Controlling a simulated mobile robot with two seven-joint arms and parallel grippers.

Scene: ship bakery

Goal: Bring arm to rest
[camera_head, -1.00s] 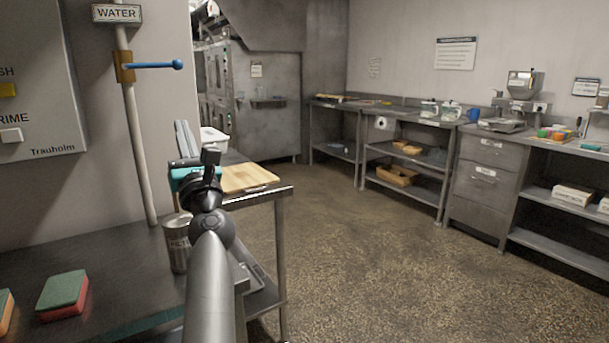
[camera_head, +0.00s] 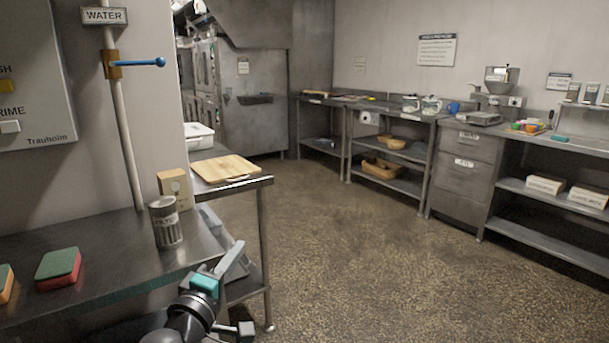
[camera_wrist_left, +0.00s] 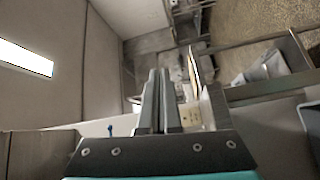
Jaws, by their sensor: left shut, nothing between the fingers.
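My left gripper (camera_head: 229,260) is low in the head view, in front of the near edge of the steel counter at left. Its wrist has a teal band, and the arm comes up from the bottom of the picture. The fingers also show in the left wrist view (camera_wrist_left: 158,75), close together and parallel, with nothing between them. The gripper is shut and empty. My right gripper is not in view.
The steel counter (camera_head: 107,250) holds a can (camera_head: 165,224), a small box (camera_head: 175,187) and sponges (camera_head: 58,267). A wooden board (camera_head: 225,168) lies on the table behind. A pipe with a blue-handled valve (camera_head: 138,63) stands at left. The floor (camera_head: 370,260) to the right is open.

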